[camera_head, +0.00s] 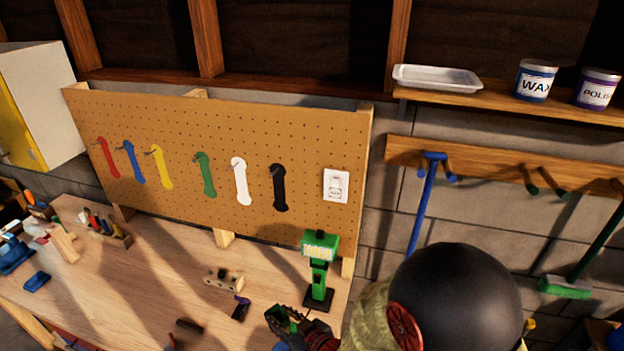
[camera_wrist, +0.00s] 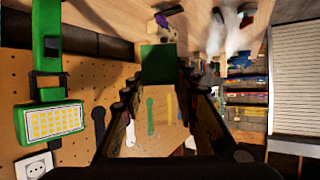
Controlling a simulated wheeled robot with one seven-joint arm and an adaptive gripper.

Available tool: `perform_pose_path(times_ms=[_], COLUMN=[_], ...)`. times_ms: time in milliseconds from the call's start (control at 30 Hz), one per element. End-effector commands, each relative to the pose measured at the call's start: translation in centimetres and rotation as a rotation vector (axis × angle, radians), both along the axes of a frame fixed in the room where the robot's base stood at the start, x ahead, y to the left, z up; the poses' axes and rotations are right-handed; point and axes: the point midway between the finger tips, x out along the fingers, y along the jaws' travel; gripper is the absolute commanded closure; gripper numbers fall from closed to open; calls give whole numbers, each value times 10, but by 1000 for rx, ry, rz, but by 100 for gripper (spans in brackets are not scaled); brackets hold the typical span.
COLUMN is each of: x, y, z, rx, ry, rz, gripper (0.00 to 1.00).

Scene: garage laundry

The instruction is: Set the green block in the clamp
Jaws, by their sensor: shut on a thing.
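The green block (camera_wrist: 158,62) is held between the fingertips of my gripper (camera_wrist: 158,78) in the wrist view. In the head view my gripper (camera_head: 290,322) is at the front edge of the workbench, right of its middle, and a bit of the green block (camera_head: 284,316) shows in it. The gripper is shut on the block, above or beside the bench; the gap cannot be judged. A blue, vise-like tool (camera_head: 15,256) sits at the bench's far left and may be the clamp. Its jaws are not clear, and it is far from my gripper.
A green lamp (camera_head: 319,265) stands close behind my gripper, and large beside it in the wrist view (camera_wrist: 48,120). On the workbench (camera_head: 150,265) are a drilled wooden block (camera_head: 223,278), a purple-and-black tool (camera_head: 241,308) and a tool rack (camera_head: 108,232). A pegboard (camera_head: 310,140) rises behind.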

Motion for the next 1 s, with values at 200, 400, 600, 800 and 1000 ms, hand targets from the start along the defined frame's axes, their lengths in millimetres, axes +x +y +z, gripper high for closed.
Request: perform_pose_path(times_ms=[200,400,600,800,1000], x=[40,51,48,45,45], y=[-110,-193,-247,-275,-274], z=[-30,-50,-62,-76,-98], rx=[-1,0,0,1,0], ry=[4,2,1,-1,0], rz=[-301,-515,-649,-722,-719], gripper=[99,99,99,99,99])
